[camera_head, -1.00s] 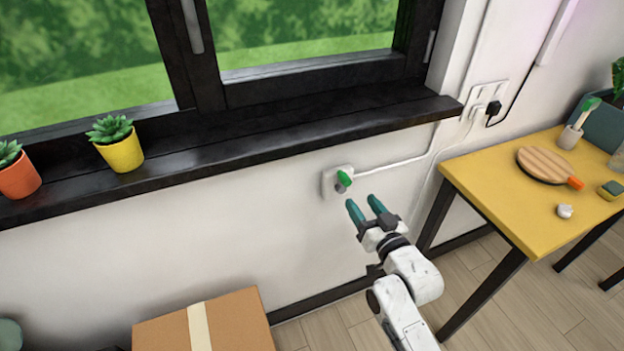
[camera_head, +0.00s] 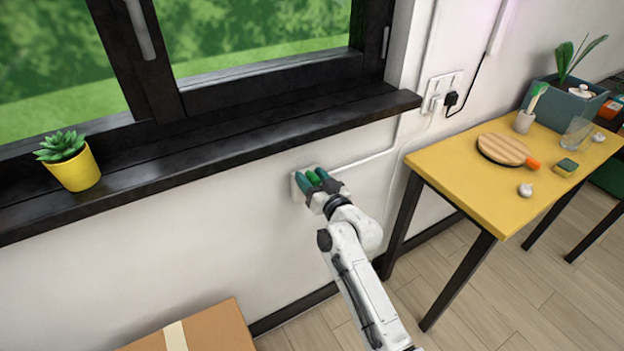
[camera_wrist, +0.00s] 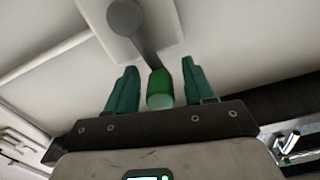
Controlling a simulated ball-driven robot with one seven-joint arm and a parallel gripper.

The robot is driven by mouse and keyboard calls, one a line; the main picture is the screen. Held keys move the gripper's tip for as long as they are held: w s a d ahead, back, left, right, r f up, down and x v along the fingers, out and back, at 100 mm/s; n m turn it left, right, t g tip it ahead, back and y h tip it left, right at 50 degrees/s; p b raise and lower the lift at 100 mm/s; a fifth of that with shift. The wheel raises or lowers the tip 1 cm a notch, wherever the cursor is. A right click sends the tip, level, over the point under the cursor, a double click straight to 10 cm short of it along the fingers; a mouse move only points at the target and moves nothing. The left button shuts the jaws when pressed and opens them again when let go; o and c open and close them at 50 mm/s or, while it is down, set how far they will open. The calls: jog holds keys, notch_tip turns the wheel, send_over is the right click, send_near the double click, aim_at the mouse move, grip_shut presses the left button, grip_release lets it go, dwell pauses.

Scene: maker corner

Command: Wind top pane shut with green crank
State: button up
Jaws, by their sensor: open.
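The green crank handle (camera_head: 312,177) is on a white wall plate (camera_head: 296,187) below the window sill. In the wrist view the green handle (camera_wrist: 160,88) hangs on a grey crank arm (camera_wrist: 146,48) from a round grey hub (camera_wrist: 125,16). My gripper (camera_head: 315,178) is at the crank; in the wrist view its teal fingers (camera_wrist: 158,82) stand open on both sides of the handle, with gaps on each side. The dark-framed window (camera_head: 260,60) is above; its top pane is not clearly in view.
The black sill (camera_head: 230,150) juts out above my gripper and carries a yellow pot (camera_head: 78,172) with a succulent. A yellow table (camera_head: 465,190) stands at right. A cardboard box (camera_head: 215,330) is on the floor below. A white cable (camera_head: 360,160) runs along the wall.

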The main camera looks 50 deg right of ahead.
jog(key=shift+c, duration=0.2)
grip_shut()
dwell(0.3)
